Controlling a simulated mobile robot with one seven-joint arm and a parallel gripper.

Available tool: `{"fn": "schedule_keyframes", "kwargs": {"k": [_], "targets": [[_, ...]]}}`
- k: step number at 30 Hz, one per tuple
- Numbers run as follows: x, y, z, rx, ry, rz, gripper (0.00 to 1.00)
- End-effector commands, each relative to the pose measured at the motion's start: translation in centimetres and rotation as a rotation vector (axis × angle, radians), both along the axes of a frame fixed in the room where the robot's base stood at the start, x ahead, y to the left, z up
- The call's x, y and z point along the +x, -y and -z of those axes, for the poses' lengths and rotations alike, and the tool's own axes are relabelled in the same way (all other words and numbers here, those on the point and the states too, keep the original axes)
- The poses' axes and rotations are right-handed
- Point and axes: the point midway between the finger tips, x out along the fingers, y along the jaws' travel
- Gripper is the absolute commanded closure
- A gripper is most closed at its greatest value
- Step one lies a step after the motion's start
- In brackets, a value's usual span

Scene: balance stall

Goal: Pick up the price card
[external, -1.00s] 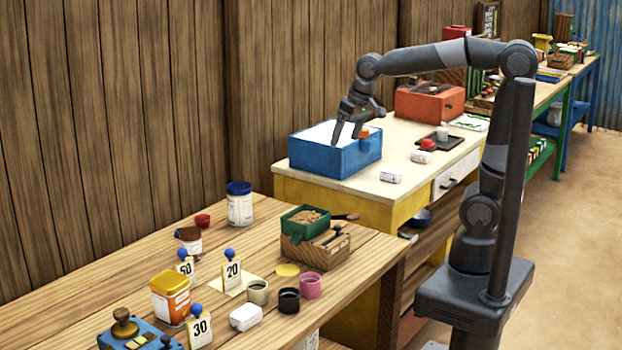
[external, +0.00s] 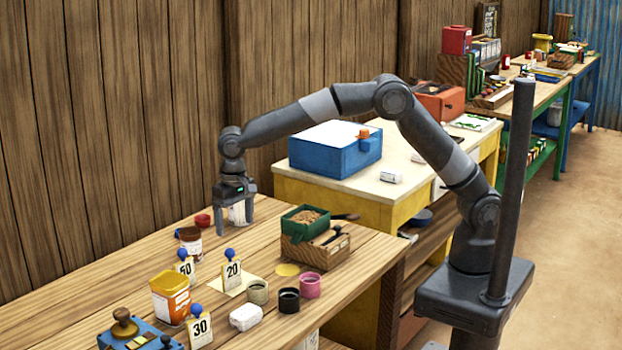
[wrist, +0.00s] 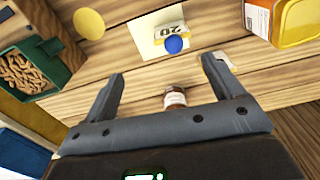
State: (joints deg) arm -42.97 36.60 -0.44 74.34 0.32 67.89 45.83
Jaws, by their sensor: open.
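Three price cards with blue knobs stand on the wooden table: the 20 card (external: 232,275), the 50 card (external: 184,268) and the 30 card (external: 199,330). In the wrist view the 20 card (wrist: 168,31) is at the top middle, on a pale sheet (wrist: 147,44), beyond my fingertips. My gripper (external: 235,229) is open and empty, pointing down above the back of the table, apart from every card. Its two spread fingers also show in the wrist view (wrist: 163,68).
An orange tub (external: 171,300) is beside the cards; small cups (external: 289,300) and a green box (external: 305,229) are to the right. Bare planks lie at the back left.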

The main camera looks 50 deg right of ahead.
Motion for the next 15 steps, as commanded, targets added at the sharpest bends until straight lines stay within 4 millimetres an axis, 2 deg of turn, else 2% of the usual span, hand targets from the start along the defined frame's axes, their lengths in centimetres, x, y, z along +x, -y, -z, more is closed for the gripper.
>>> {"fn": "schedule_keyframes", "kwargs": {"k": [1, 5, 15], "targets": [[-0.2, -1.1, 0.9, -0.006, -0.006, -0.002, 0.15], [-0.5, -2.4, 2.1, -0.014, -0.014, 0.002, 0.15], [-0.5, -2.5, 6.8, -0.016, -0.016, 0.003, 0.15]]}}
